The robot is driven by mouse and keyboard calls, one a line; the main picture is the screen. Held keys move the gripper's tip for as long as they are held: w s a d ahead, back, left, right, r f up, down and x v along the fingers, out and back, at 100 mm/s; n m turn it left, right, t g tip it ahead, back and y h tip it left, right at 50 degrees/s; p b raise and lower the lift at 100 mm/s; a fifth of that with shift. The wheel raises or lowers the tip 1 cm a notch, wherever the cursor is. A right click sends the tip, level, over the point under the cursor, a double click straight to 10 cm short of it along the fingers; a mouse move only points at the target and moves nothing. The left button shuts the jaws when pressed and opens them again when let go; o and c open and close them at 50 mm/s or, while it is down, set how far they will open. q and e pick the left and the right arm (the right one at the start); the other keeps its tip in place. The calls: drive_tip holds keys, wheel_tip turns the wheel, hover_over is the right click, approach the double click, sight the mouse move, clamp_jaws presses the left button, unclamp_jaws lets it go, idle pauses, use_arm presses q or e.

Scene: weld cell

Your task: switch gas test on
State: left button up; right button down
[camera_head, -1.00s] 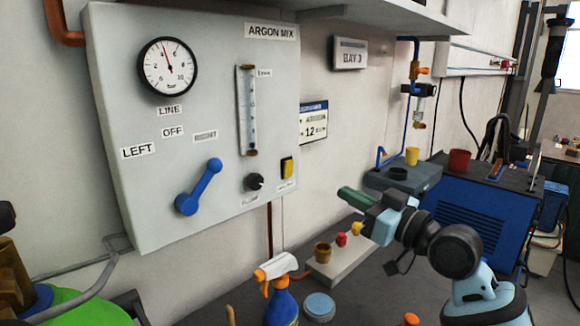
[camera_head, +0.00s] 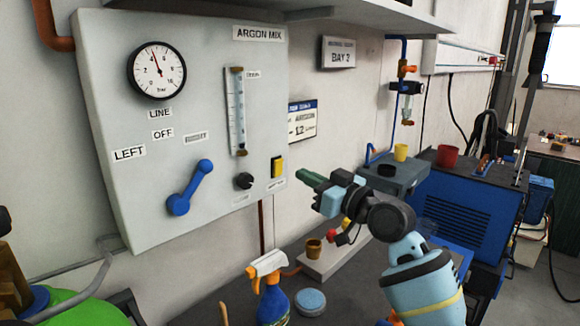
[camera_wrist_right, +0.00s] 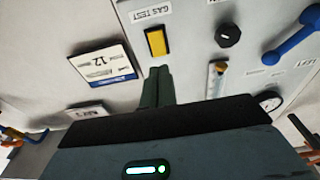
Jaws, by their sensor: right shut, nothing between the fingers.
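The gas test switch is a yellow rocker in a black frame (camera_head: 278,166) at the lower right of the grey ARGON MIX panel (camera_head: 215,205). In the right wrist view the yellow switch (camera_wrist_right: 157,42) sits beside the GAS TEST label (camera_wrist_right: 152,14). My right gripper (camera_head: 303,176) is shut and empty, its green fingers just right of the switch in the head view. In the wrist view the fingertips (camera_wrist_right: 158,70) point at the switch, close to it; whether they touch cannot be told. My left gripper is not in view.
A black knob (camera_head: 243,181), a blue lever (camera_head: 190,188), a flow tube (camera_head: 236,112) and a gauge (camera_head: 157,70) are on the panel. A shelf (camera_head: 370,14) overhangs the wall.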

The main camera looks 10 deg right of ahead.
sight(279, 162)
drive_tip(key=x, duration=0.3)
drive_tip(key=shift+w+a+r, duration=0.15)
drive_tip(key=shift+w+a, duration=0.1)
drive_tip(key=shift+w, duration=0.05)
drive_tip(key=shift+x, duration=0.95)
drive_tip(key=shift+w, duration=0.15)
